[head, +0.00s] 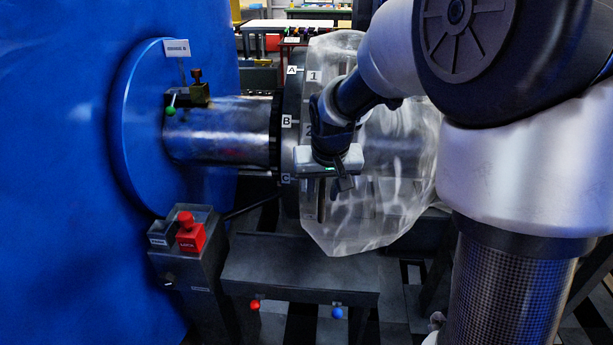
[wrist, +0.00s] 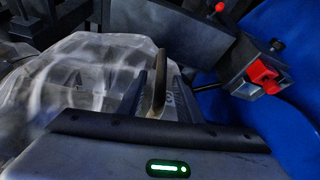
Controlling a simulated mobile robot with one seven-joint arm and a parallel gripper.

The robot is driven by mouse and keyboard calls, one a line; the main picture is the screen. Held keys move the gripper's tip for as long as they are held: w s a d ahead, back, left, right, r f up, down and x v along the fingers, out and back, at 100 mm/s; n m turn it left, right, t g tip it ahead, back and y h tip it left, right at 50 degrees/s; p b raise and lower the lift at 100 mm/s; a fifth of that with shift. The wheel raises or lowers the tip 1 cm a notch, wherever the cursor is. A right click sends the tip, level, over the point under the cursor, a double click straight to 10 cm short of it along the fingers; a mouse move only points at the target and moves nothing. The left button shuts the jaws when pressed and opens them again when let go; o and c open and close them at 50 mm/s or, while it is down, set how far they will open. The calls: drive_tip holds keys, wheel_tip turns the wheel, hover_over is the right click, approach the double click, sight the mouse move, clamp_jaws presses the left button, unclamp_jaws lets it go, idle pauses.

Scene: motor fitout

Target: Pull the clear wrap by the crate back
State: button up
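The clear wrap (head: 355,228) is a crumpled see-through sheet draped over a round grey part at the end of the shaft. It also fills the left of the wrist view (wrist: 75,85). My gripper (head: 343,182) is in front of the wrap's left part in the head view, pointing down. I cannot tell whether the strip belongs to the wrap. I cannot make out a crate.
A large blue housing (head: 75,230) fills the left, with a metal shaft (head: 220,130) reaching to a dark flange marked A, B, C. A grey post with a red lock block (head: 190,236) stands below. A grey bench (head: 290,268) with red and blue knobs is under the wrap.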

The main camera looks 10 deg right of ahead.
drive_tip(key=shift+x, duration=2.05)
clamp_jaws()
